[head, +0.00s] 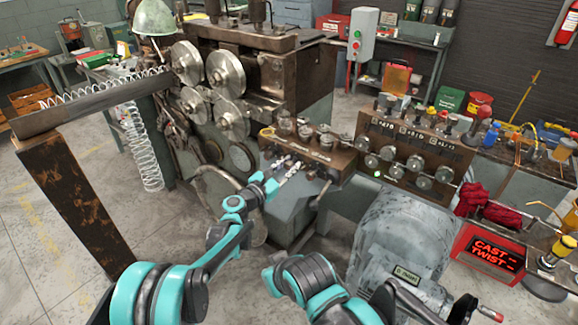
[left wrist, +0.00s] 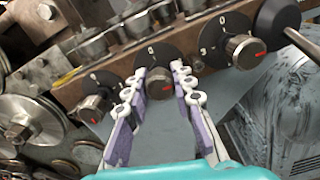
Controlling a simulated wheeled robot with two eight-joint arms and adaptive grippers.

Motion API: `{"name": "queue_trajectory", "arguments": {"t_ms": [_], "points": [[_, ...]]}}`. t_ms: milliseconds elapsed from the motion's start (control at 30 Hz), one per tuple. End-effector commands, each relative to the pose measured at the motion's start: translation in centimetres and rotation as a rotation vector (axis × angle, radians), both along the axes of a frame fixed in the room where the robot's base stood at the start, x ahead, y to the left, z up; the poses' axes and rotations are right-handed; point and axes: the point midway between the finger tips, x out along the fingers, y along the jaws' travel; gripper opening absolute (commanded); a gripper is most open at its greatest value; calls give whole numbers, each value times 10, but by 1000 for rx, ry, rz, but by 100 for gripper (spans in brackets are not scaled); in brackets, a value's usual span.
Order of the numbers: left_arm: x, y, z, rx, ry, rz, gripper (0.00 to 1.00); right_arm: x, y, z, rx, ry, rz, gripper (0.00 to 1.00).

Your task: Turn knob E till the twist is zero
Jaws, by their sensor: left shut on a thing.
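My left gripper (head: 283,172) reaches the front of a brown control box (head: 320,158) in the head view. In the left wrist view the fingers (left wrist: 160,75) stand on either side of a round metal knob (left wrist: 159,86) with a red mark and are shut on it. A black dial plate with a 0 lies behind the knob. Similar knobs sit to its left (left wrist: 94,106) and right (left wrist: 244,50). I cannot read a letter E on any of them. A red display (head: 495,253) reads CAST and TWIST; its values are unclear.
A second panel (head: 415,145) with several knobs stands to the right. The coiler's large metal rollers (head: 222,75) and a hanging spring (head: 143,150) are at left. A grey motor housing (head: 395,235) stands close in front at right. Floor is free at lower left.

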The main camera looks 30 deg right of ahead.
Motion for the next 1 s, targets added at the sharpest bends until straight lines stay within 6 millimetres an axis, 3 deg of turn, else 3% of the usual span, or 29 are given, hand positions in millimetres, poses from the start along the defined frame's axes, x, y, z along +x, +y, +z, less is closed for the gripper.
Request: {"name": "queue_trajectory", "arguments": {"t_ms": [67,100,400,533,1000], "points": [[-1,0,-2,2,-2,-2,0,0,0,0,0,0,0,0],[-1,0,-2,2,-2,-2,34,0,0,0,0,0,0,0],[-1,1,-1,2,-1,-1,34,0,0,0,0,0,0,0],[-3,10,-1,1,-2,1,34,0,0,0,0,0,0,0],[-39,95,-1,1,-2,1,34,0,0,0,0,0,0,0]]}}
